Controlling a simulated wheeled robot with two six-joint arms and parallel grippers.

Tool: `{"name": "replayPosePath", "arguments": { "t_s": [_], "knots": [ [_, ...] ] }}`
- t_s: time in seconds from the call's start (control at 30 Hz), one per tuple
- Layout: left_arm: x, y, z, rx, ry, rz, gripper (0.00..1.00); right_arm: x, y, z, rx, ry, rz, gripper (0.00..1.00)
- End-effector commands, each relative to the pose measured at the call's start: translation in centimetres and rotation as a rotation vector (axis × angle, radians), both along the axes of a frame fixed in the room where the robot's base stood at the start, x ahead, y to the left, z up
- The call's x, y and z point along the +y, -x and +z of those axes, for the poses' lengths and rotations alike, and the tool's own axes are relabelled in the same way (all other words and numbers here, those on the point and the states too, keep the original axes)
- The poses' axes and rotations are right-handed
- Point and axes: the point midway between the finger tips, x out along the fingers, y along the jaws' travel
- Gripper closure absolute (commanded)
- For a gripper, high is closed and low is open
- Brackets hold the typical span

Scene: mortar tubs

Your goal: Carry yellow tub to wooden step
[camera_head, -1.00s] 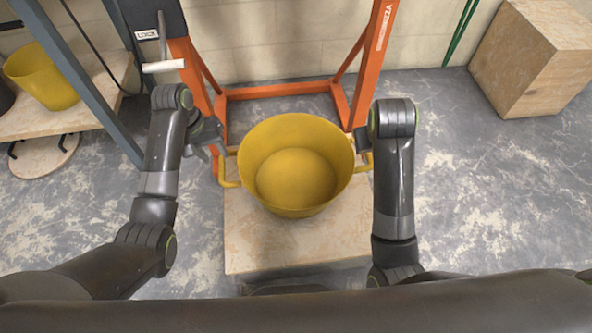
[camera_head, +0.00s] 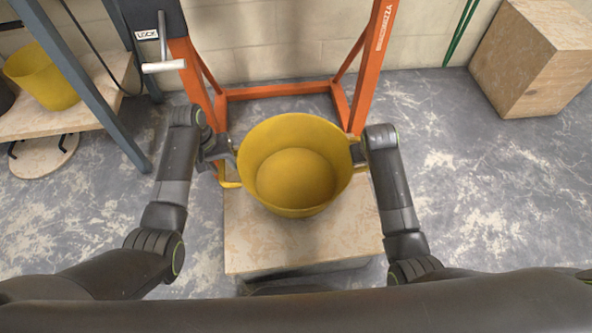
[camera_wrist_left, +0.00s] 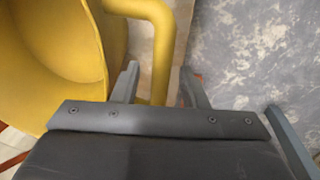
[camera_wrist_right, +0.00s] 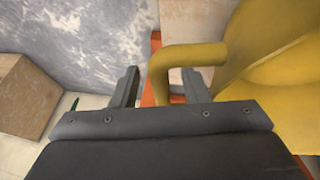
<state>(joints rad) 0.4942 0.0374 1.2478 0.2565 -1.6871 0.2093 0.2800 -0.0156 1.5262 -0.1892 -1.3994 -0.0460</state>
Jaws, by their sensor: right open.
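The yellow tub (camera_head: 290,180) is empty and upright, in the middle of the head view, over a low pale wooden platform (camera_head: 290,243). Its left handle (camera_wrist_left: 160,45) lies between the open fingers of my left gripper (camera_head: 228,160), with a gap visible beside it. Its right handle (camera_wrist_right: 185,58) reaches between the open fingers of my right gripper (camera_head: 357,155), near one finger. My right gripper partly hides that handle in the head view. I cannot tell which wooden piece is the step.
An orange frame (camera_head: 275,91) stands just behind the tub. A wooden box (camera_head: 535,65) stands at the back right. Another yellow tub (camera_head: 40,77) sits on a wooden shelf (camera_head: 100,95) at the left, behind a grey post.

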Motion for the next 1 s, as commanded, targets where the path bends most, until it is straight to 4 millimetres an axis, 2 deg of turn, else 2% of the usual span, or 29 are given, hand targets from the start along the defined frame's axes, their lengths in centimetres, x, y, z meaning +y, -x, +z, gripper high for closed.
{"name": "replayPosePath", "arguments": {
  "t_s": [0.27, 0.57, 0.6, 1.0],
  "knots": [
    [-0.03, 0.02, -0.05, 0.001, 0.000, 0.000, 0.61, -0.02, -0.02, -0.05, 0.000, 0.000, 0.000, 0.59],
    [-0.03, 0.02, -0.03, 0.001, 0.000, 0.000, 1.00, -0.02, -0.01, -0.05, 0.001, 0.000, 0.000, 0.98],
    [-0.03, 0.01, -0.03, 0.001, 0.000, 0.000, 1.00, -0.02, -0.01, -0.05, 0.001, 0.000, 0.000, 1.00],
    [-0.03, -0.04, 0.08, -0.001, 0.001, -0.001, 1.00, -0.01, -0.05, 0.06, -0.001, 0.000, 0.000, 1.00]
  ]
}}
